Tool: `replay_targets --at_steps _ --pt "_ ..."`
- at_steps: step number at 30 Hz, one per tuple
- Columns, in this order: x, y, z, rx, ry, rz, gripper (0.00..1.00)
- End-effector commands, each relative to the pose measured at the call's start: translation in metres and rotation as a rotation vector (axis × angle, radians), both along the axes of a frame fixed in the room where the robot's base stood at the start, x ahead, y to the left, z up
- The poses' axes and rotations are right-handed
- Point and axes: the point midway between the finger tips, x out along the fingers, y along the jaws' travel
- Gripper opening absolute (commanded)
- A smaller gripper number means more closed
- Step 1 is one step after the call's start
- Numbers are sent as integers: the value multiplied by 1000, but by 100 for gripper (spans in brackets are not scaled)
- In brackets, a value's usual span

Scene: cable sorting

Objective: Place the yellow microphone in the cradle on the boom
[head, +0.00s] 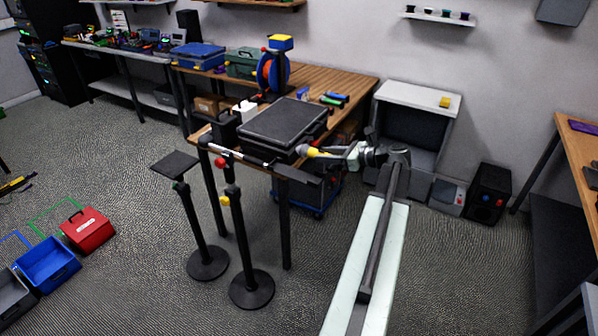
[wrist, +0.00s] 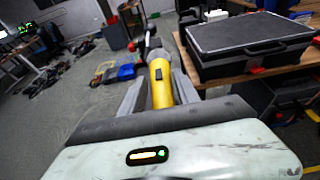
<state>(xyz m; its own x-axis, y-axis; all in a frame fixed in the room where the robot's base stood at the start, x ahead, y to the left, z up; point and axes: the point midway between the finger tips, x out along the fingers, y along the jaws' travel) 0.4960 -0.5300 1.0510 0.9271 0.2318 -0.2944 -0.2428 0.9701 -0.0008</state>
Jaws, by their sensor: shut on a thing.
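The yellow microphone (head: 314,152) is held roughly level in my gripper (head: 333,154), its grey head pointing left in the head view. In the wrist view the yellow body (wrist: 161,88) lies between the two grey fingers of my gripper (wrist: 158,98), with the rounded head at the far end. The boom (head: 240,154), a thin white and black bar on a dark stand, reaches toward the microphone from the left. Its dark end, where the cradle seems to be, is close to the microphone head. The cradle's shape is too small to tell, and the microphone looks apart from it.
A black case (head: 284,122) lies on the wooden table (head: 340,82) just behind the microphone. A second stand with a flat black top (head: 174,164) is left of the boom stand. Red and blue boxes (head: 88,228) sit on the floor at far left. Open floor lies in front.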

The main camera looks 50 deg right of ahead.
Motion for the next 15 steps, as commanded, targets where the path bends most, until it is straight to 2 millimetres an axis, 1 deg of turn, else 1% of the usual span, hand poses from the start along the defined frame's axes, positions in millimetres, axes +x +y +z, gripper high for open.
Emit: replay_targets --at_steps 1,3,6,9,15 --pt "9 17 -3 0 -1 4 0" --pt "22 32 -5 0 -1 4 0" --pt "36 48 -7 0 0 2 0" --pt "44 55 -7 1 0 1 0" --pt "48 60 -7 1 0 1 0"
